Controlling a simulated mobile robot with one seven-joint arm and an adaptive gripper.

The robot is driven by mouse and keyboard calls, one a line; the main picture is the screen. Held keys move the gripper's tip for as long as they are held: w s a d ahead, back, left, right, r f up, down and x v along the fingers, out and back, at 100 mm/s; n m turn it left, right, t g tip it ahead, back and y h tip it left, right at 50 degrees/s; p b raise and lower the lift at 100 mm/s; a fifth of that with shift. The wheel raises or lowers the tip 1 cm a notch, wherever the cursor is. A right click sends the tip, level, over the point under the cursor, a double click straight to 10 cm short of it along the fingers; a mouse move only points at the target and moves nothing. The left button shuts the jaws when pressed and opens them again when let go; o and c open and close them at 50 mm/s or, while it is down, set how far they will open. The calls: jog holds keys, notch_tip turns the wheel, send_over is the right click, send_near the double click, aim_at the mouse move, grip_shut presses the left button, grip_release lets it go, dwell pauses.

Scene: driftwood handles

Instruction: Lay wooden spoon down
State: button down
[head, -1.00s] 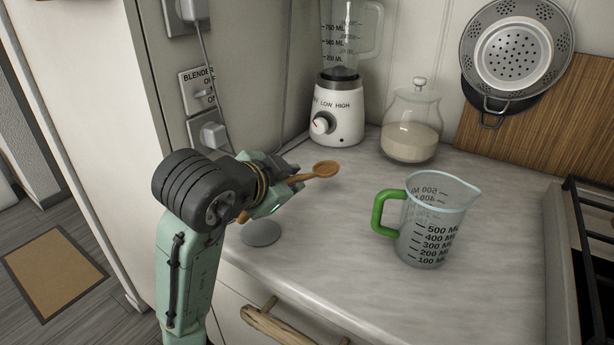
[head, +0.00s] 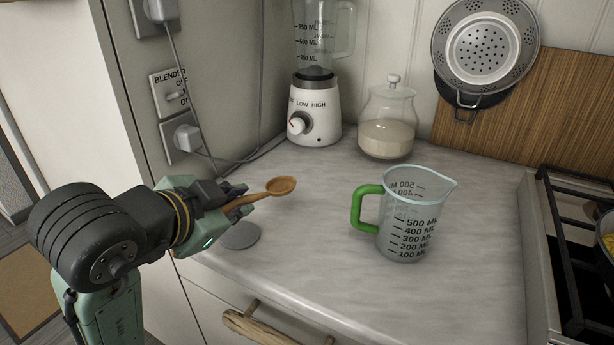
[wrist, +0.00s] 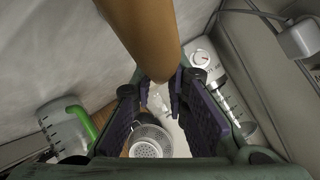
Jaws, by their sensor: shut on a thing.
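The wooden spoon (head: 281,186) is held by my gripper (head: 232,194) in the head view. Its bowl points right, out over the counter, and its handle runs back between the fingers. In the wrist view the spoon (wrist: 145,35) is a large brown shaft passing between the finger pads of my gripper (wrist: 160,95), which is shut on it. The spoon appears above the counter (head: 300,245), near its left edge. I cannot tell how high it is.
A measuring jug (head: 408,225) with a green handle stands right of the spoon. A blender (head: 315,110) and a glass jar (head: 387,125) stand at the back. A flat grey disc (head: 240,235) lies below my gripper. A stove (head: 575,260) is at right. Counter between spoon and jug is clear.

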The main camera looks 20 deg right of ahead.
jog(key=p, duration=0.2)
send_over(290, 198)
jog(key=shift+s+a+f, duration=0.1)
jog(key=shift+a+f, duration=0.1)
jog(key=shift+f, duration=0.45)
jog(key=shift+w+d+f+p, duration=0.1)
jog(key=shift+w+f+p, duration=0.05)
jog(key=shift+f, duration=0.4)
jog(key=shift+w+d+f+p, duration=0.1)
jog(key=shift+f+p, duration=0.05)
jog(key=shift+f, duration=0.95)
jog(key=shift+f, duration=0.1)
jog(key=c, duration=1.6)
grip_release()
jog(key=shift+f, duration=0.15)
jog(key=v, duration=0.5)
jog(key=b+v, duration=0.1)
jog(key=v, duration=0.5)
jog(key=shift+s+d, duration=0.2)
jog(key=shift+d, duration=0.05)
